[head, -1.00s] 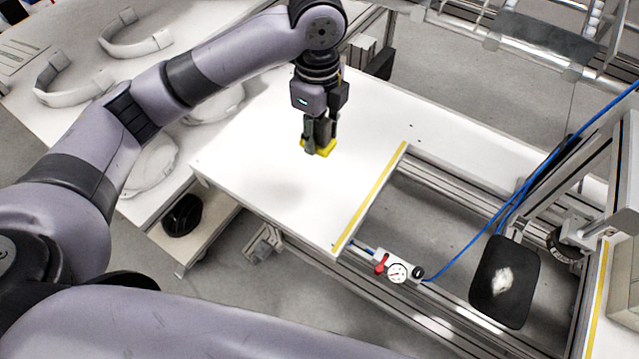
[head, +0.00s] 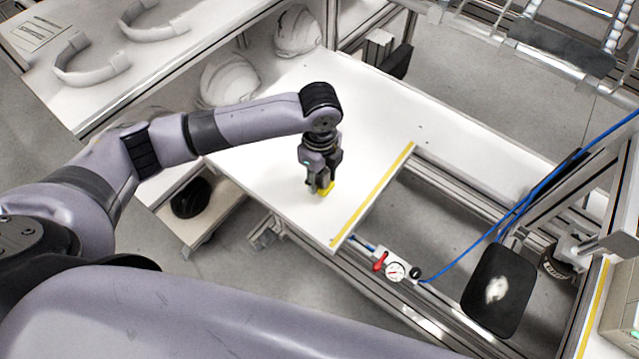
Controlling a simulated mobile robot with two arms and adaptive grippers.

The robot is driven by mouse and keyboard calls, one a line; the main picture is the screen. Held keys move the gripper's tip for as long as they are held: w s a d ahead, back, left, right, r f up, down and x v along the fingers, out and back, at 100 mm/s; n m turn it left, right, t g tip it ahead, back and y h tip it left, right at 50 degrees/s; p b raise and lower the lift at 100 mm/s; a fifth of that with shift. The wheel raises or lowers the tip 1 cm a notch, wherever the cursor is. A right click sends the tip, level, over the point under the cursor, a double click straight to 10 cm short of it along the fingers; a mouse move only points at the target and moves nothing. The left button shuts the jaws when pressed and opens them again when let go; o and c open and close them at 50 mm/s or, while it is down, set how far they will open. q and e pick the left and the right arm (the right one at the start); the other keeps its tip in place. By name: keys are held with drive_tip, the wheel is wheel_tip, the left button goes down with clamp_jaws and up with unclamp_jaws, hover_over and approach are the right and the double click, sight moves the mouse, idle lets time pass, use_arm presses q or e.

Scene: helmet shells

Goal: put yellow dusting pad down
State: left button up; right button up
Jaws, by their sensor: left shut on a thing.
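My left gripper (head: 321,188) points down and is shut on the pad. My right gripper is not in view.
White helmet shells (head: 228,80) stand behind the table at the left. A yellow stripe (head: 372,195) marks the table's right edge. The table around the gripper is clear.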

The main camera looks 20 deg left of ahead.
sight(319, 188)
use_arm(q)
wheel_tip(319, 188, down, 4)
drive_tip(key=shift+r, duration=0.15)
drive_tip(key=shift+f, duration=0.35)
drive_tip(key=o, duration=0.6)
drive_tip(key=shift+f, duration=0.1)
drive_tip(key=o, duration=0.4)
drive_tip(key=shift+o, duration=0.2)
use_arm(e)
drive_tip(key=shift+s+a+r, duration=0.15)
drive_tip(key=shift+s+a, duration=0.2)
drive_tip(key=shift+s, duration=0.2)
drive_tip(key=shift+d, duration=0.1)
